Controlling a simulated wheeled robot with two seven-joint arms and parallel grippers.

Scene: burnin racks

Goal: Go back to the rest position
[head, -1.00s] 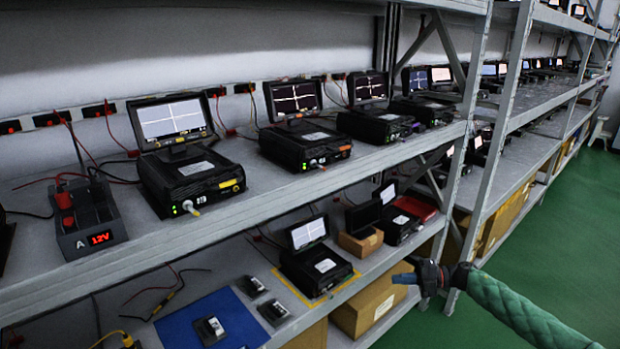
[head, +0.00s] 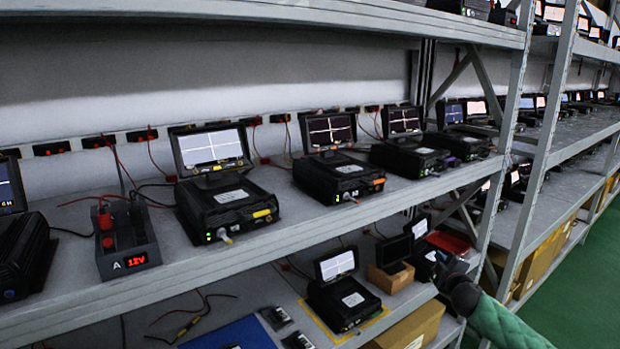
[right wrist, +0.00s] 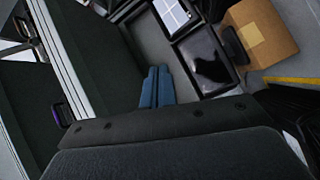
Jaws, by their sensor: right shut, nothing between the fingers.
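My left gripper is not in view.
The upper shelf holds several black devices with screens (head: 213,148) and a 12V box (head: 127,240). The lower shelf holds a device (head: 343,303) within a yellow outline and a small cardboard box (head: 391,278). A rack post (head: 503,130) stands nearby. Green floor (head: 590,285) is clear at right.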

